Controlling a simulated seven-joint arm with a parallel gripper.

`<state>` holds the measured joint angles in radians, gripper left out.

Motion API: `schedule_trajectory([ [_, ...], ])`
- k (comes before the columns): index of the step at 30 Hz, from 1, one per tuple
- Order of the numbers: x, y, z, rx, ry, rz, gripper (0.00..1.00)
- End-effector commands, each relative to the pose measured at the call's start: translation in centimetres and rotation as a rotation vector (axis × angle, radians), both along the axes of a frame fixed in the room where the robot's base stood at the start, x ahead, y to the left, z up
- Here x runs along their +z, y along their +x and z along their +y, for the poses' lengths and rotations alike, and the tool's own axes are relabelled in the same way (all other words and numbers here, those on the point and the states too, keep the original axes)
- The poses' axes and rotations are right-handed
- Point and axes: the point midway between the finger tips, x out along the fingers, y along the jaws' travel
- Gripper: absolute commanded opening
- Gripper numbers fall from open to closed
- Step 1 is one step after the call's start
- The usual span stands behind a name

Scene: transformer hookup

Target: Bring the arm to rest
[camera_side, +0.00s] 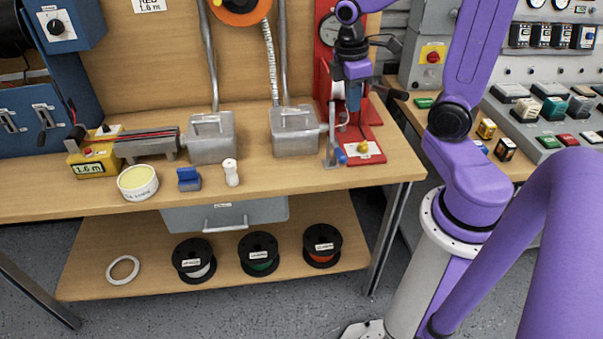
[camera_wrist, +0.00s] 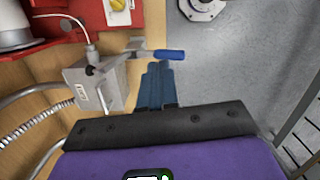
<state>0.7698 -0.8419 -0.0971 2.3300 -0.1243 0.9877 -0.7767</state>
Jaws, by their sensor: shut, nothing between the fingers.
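My gripper (camera_side: 353,104) hangs above the right end of the wooden bench, in front of the red press. It points down and its fingers are together with nothing between them. In the wrist view the blue-grey fingers (camera_wrist: 157,66) lie side by side, beside a lever with a blue handle (camera_wrist: 170,55). I cannot tell how far the fingertips are above the lever. My purple arm fills the right side of the side view.
The red press (camera_side: 372,140) and grey boxes (camera_side: 294,130) with conduits stand close to my gripper. A blue clip (camera_side: 188,179), a white bobbin (camera_side: 231,173) and a round tin (camera_side: 138,183) sit at the bench front. Spools (camera_side: 258,254) lie on the lower shelf. A switch panel (camera_side: 550,100) stands right.

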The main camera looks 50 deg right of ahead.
Motion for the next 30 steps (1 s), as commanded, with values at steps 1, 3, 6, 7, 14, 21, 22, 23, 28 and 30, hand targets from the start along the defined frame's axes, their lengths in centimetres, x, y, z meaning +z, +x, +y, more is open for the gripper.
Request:
schedule_trajectory([
  [1, 0.0, -0.3, 1.3, 0.019, 0.004, -0.01, 0.0],
  [3, 0.1, -0.9, 3.0, 0.033, 0.011, -0.023, 0.0],
  [6, 0.1, -1.9, 5.3, 0.054, 0.023, -0.042, 0.0],
  [7, 0.1, -2.3, 6.0, 0.061, 0.026, -0.046, 0.0],
  [14, 0.1, -5.8, 10.4, 0.106, 0.063, -0.071, 0.0],
  [21, 0.1, -10.5, 13.7, 0.15, 0.107, -0.079, 0.0],
  [22, 0.1, -11.0, 13.9, 0.153, 0.112, -0.079, 0.0],
  [23, 0.1, -11.6, 14.2, 0.158, 0.116, -0.078, 0.0],
  [28, 0.0, -13.8, 15.0, 0.173, 0.135, -0.075, 0.0],
  [30, 0.0, -14.2, 15.1, 0.176, 0.139, -0.073, 0.0],
])
